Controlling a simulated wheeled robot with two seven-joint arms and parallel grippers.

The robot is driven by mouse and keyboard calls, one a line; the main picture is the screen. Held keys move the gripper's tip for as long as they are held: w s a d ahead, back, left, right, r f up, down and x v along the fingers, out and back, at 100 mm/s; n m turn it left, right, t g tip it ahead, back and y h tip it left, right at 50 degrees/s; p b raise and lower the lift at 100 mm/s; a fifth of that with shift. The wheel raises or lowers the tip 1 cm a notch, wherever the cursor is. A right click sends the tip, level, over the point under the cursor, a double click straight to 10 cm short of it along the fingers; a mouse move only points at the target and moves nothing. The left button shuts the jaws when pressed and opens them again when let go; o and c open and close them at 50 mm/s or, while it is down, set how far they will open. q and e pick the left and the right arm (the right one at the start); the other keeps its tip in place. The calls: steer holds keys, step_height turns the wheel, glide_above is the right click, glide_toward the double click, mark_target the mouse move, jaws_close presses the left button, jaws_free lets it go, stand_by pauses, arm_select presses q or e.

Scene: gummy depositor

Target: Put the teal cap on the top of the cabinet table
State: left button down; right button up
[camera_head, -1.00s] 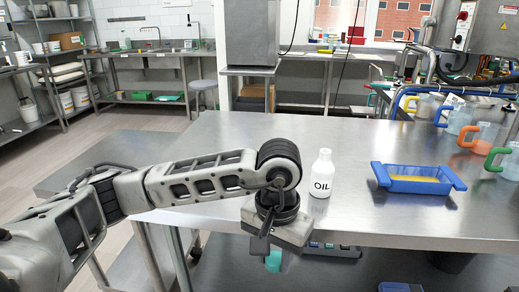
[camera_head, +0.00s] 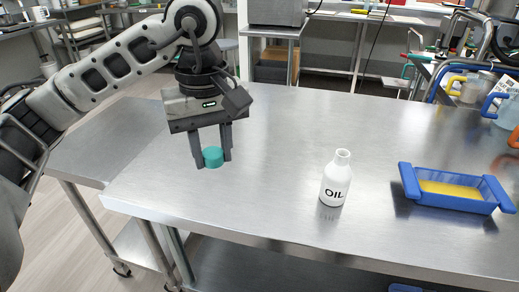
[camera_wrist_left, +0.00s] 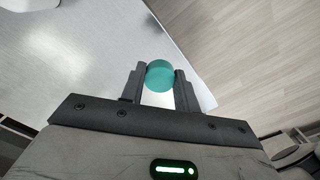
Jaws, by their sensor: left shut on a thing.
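The teal cap (camera_head: 213,157) is a small round piece held between the fingertips of my left gripper (camera_head: 212,160). The gripper is shut on it and points down, with the cap apparently above the left part of the steel table (camera_head: 270,185). The left wrist view also shows the cap (camera_wrist_left: 160,75) between the two dark fingers (camera_wrist_left: 160,85), with the table top and wood floor beyond. My right gripper is not in view. I cannot be sure which surface here is the cabinet table.
A white OIL bottle (camera_head: 336,180) stands on the steel table, right of the cap. A blue tray (camera_head: 408,181) with yellow contents sits farther right. A lower steel surface (camera_head: 130,135) adjoins at the left. The table behind the bottle is clear.

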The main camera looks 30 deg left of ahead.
arm_select(q)
steer(key=w+a+f, duration=0.1)
steer(key=w+f, duration=0.2)
steer(key=w, duration=0.1)
steer(key=w+a+f, duration=0.1)
steer(key=w+f, duration=0.2)
steer(key=w, duration=0.1)
steer(key=w+a+f, duration=0.2)
steer(key=w+f, duration=0.1)
steer(key=shift+w, duration=0.4)
steer(key=shift+w+f, duration=0.2)
steer(key=shift+f, duration=0.15)
step_height(320, 180, down, 3)
steer(key=shift+p, duration=0.5)
